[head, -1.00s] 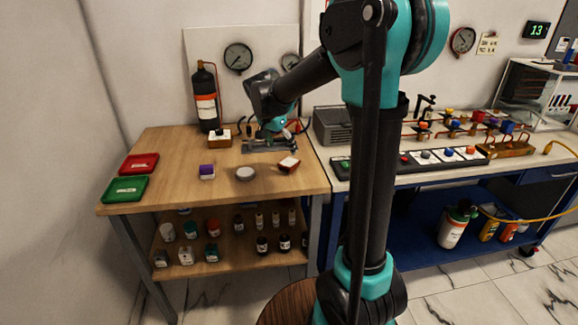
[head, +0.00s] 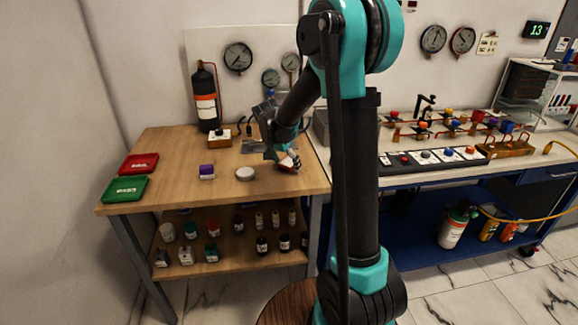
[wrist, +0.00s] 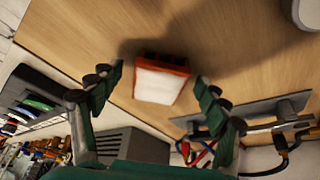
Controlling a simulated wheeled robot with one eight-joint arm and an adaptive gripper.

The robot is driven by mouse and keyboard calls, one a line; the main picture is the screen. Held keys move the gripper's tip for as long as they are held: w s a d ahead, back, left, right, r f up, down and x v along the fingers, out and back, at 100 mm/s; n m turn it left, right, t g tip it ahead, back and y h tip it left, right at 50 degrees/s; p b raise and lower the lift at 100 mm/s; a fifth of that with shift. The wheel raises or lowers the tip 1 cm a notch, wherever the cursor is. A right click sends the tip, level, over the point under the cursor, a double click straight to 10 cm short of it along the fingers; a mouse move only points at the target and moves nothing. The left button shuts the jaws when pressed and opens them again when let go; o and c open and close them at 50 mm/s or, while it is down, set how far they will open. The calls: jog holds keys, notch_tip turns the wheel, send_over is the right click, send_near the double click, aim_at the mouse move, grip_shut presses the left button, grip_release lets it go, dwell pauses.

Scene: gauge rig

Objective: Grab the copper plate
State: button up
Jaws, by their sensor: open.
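A small copper-red block with a white top face, which looks like the copper plate (head: 292,167), lies near the right edge of the wooden table (head: 170,150). My gripper (head: 287,157) is over it in the head view and hides part of it. In the wrist view the copper plate (wrist: 161,82) appears between the two spread fingers of my gripper (wrist: 157,87), with bare gaps on both sides. No finger visibly touches it. The height of the fingertips over the table is hard to tell.
A white round disc (head: 245,174) and a purple-topped block (head: 207,171) lie left of the plate. A red tray (head: 139,162) and a green tray (head: 125,189) are at the far left. A grey metal fixture (wrist: 255,113) with cables and a grey box (wrist: 133,145) are nearby.

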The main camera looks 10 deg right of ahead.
jog(key=shift+c, duration=0.6)
jog(key=c, duration=1.5)
jog(key=shift+r, duration=0.1)
